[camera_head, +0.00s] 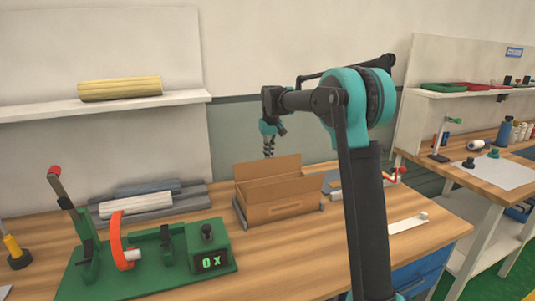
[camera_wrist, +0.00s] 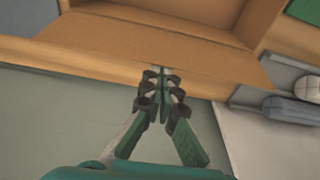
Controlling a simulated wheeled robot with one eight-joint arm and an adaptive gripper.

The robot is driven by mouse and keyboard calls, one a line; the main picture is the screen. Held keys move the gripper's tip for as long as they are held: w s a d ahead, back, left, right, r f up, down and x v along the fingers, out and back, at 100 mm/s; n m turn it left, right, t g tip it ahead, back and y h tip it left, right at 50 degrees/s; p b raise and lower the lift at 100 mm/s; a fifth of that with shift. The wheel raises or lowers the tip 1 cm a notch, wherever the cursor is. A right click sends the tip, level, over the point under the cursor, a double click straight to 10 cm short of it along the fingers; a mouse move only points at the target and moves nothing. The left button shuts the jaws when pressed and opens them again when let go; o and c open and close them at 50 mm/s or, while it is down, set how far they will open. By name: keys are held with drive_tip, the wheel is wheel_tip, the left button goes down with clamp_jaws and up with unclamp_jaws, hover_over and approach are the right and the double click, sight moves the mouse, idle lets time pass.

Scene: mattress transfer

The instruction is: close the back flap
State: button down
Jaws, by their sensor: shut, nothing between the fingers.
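An open cardboard box (camera_head: 282,208) stands on the wooden bench in the head view. Its back flap (camera_head: 266,168) stands up at the rear, tilted rather than lying over the opening. My gripper (camera_head: 269,153) points down just behind the top edge of this flap, with its tips partly hidden there. In the wrist view, the shut, empty fingers (camera_wrist: 158,78) reach the outer edge of the flap (camera_wrist: 175,50). I cannot tell whether they touch it. The box interior (camera_wrist: 190,10) shows beyond the flap.
A green fixture (camera_head: 150,262) with levers and a display stands at the front left. A grey tray (camera_head: 135,208) with a rolled pale piece lies left of the box. A shelf (camera_head: 110,105) holds a yellow roll. A red-handled tool (camera_head: 385,176) lies right of the box.

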sight(275, 162)
idle(0.3)
drive_tip(key=shift+s+d+r+t+y, duration=0.1)
drive_tip(key=shift+s+d+t+y, duration=0.2)
drive_tip(key=shift+s+t, duration=0.4)
drive_tip(key=shift+s+d+r+t+y, duration=0.1)
drive_tip(key=shift+s+d+t+y, duration=0.2)
drive_tip(key=shift+s+t, duration=0.35)
drive_tip(key=s+t, duration=0.1)
drive_tip(key=s+t+y, duration=0.1)
drive_tip(key=d+t, duration=0.1)
drive_tip(key=shift+s+d+f+t, duration=0.1)
drive_tip(key=shift+s+f+t, duration=0.2)
drive_tip(key=shift+s, duration=0.1)
drive_tip(key=shift+s+d+f+t+y, duration=0.25)
drive_tip(key=shift+s+f+t+y, duration=0.15)
drive_tip(key=shift+s+t, duration=0.25)
drive_tip(key=shift+s+d+f+t+y, duration=0.25)
drive_tip(key=shift+s+f+t+y, duration=0.15)
drive_tip(key=shift+s+t, duration=0.2)
drive_tip(key=shift+s+d+f+t+y, duration=0.3)
drive_tip(key=shift+s+f+t, duration=0.2)
drive_tip(key=shift+t, duration=0.2)
drive_tip(key=shift+s, duration=0.1)
drive_tip(key=shift+a, duration=0.1)
